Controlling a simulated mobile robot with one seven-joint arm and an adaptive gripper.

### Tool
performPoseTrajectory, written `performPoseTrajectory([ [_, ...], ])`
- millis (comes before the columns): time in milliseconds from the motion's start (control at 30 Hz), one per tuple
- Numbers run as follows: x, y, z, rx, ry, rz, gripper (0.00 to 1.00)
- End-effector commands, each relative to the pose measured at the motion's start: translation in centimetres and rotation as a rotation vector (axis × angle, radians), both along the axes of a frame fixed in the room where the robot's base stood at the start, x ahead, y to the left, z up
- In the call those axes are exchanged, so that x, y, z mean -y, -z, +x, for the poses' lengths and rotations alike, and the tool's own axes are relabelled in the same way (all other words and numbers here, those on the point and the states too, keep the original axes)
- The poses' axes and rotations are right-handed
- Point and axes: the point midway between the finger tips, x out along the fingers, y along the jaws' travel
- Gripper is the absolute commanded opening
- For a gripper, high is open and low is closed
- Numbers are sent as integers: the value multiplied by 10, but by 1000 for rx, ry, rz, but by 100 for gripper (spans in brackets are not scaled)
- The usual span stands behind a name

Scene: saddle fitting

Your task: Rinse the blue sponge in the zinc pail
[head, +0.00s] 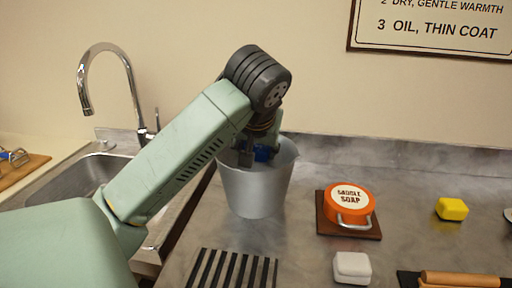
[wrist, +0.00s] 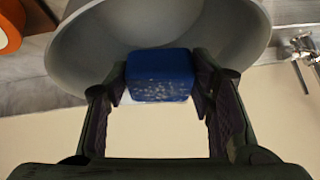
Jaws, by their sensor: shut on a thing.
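The zinc pail (head: 256,190) stands upright on the grey counter, right of the sink. My gripper (head: 255,154) is at the pail's mouth, pointing down. It is shut on the blue sponge (wrist: 160,76), which shows pale specks on its face. In the head view a bit of the blue sponge (head: 264,153) shows just inside the pail's rim, partly hidden by my gripper. In the wrist view the sponge sits between both fingers (wrist: 160,85), with the pail's grey inner wall (wrist: 90,45) around it. I cannot tell whether there is water in the pail.
A sink (head: 80,178) with a tall tap (head: 84,90) is at the left. A slatted rack (head: 232,270) lies in front of the pail. Right of it are an orange saddle soap tin (head: 349,200) on a brown board, a white block (head: 352,268) and a yellow sponge (head: 452,208).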

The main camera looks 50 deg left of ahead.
Motion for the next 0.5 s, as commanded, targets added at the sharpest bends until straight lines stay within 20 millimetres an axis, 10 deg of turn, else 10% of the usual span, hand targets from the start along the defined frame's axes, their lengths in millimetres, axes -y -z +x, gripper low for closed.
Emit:
performPoseTrajectory([
  [500,0,-8,0,0,-1,1,27],
])
